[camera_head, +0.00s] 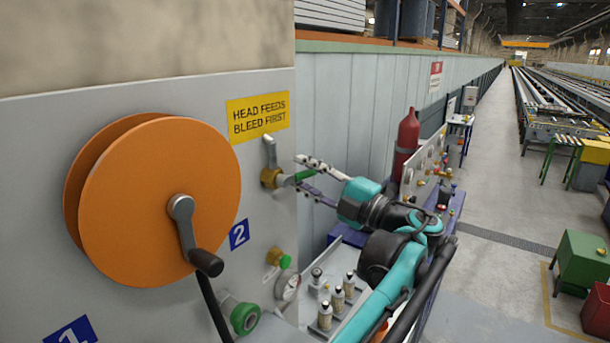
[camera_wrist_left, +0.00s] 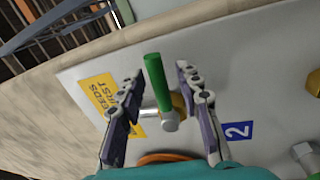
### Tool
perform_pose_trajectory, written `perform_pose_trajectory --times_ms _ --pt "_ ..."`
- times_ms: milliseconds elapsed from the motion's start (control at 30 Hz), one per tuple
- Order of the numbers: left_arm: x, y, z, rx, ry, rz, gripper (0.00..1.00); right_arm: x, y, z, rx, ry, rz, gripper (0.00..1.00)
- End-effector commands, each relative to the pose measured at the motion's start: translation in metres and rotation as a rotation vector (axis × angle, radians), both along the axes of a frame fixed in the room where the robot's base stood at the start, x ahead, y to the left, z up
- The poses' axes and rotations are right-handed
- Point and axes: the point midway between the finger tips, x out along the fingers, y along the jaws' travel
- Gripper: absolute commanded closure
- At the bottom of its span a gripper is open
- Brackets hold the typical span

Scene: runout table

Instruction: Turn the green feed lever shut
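The green feed lever (camera_head: 305,175) sticks out to the right from a brass valve (camera_head: 270,178) on the grey panel. A grey metal arm (camera_head: 270,150) points up from the same valve. In the left wrist view the green lever (camera_wrist_left: 154,84) runs upward from the brass body (camera_wrist_left: 179,104). My left gripper (camera_head: 299,173) is open, one finger above and one below the lever in the head view. In the left wrist view my left gripper (camera_wrist_left: 159,72) shows gaps between the lever and both fingers. My right gripper is not in view.
A large orange wheel (camera_head: 150,215) with a crank handle stands out from the panel at the left. Below the valve are a green-knobbed brass fitting (camera_head: 278,259) and a gauge (camera_head: 289,288). Several bottles (camera_head: 338,300) and a red cylinder (camera_head: 405,140) stand near my arm.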

Motion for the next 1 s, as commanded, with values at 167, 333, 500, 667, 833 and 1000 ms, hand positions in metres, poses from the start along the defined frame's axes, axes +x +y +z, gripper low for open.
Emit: perform_pose_trajectory --times_ms 167,333,500,667,833,1000 --pt "-0.01 -0.014 -0.004 -0.001 0.0 -0.003 0.65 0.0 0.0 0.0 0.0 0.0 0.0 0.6" --pt "-0.033 -0.042 -0.011 -0.001 -0.001 -0.004 0.65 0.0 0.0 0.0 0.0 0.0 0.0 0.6" --pt "-0.055 -0.069 -0.018 0.0 0.001 -0.003 0.65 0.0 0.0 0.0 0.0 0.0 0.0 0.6" --pt "-0.068 -0.084 -0.022 0.0 0.0 -0.001 0.65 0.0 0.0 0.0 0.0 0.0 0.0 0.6" --pt "-0.074 -0.09 -0.024 0.0 0.0 0.0 0.65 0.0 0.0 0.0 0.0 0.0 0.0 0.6" --pt "-0.074 -0.09 -0.024 0.0 0.0 0.001 0.65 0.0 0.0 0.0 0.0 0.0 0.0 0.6"
